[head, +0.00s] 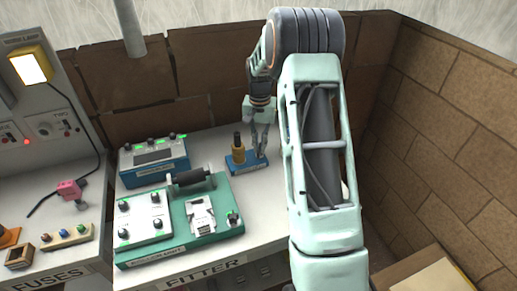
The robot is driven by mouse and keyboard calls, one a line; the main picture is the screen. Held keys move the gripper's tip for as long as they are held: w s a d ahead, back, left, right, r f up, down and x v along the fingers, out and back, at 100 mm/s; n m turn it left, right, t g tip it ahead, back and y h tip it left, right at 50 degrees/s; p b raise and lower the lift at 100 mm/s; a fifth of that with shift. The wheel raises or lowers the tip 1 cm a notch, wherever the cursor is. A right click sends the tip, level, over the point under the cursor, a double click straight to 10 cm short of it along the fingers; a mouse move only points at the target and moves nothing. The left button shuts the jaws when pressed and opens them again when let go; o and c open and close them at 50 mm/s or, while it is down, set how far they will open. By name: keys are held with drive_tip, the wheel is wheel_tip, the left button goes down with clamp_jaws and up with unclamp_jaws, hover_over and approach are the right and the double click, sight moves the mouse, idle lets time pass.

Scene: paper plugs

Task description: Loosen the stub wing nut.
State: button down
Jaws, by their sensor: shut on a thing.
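A small blue block (249,168) lies on the light bench top, near the back right of the bench. A brass-coloured post with a dark top (238,149) stands upright on its left part. My gripper (262,154) points down over the right part of the block, beside the post. Its fingers are closed low, close to the block's top, around a small part there. The wing nut itself is hidden between the fingertips and too small to make out.
A green and white unit (208,228) with a dark roller and knobs stands left of the block. A blue box with a display (153,163) stands behind it. A brick wall (200,95) rises close behind. A pink plug (70,190) lies on the left bench.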

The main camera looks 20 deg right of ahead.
drive_tip(key=n, duration=0.7)
drive_tip(key=shift+n+p, duration=0.3)
drive_tip(key=n, duration=0.3)
drive_tip(key=shift+r+n+p, duration=0.1)
drive_tip(key=shift+n+p, duration=0.2)
drive_tip(key=shift+n, duration=0.1)
drive_tip(key=n, duration=0.3)
drive_tip(key=c, duration=2.2)
unclamp_jaws()
drive_tip(key=shift+o, duration=0.2)
drive_tip(key=shift+r+p, duration=1.5)
drive_tip(key=shift+r, duration=0.45)
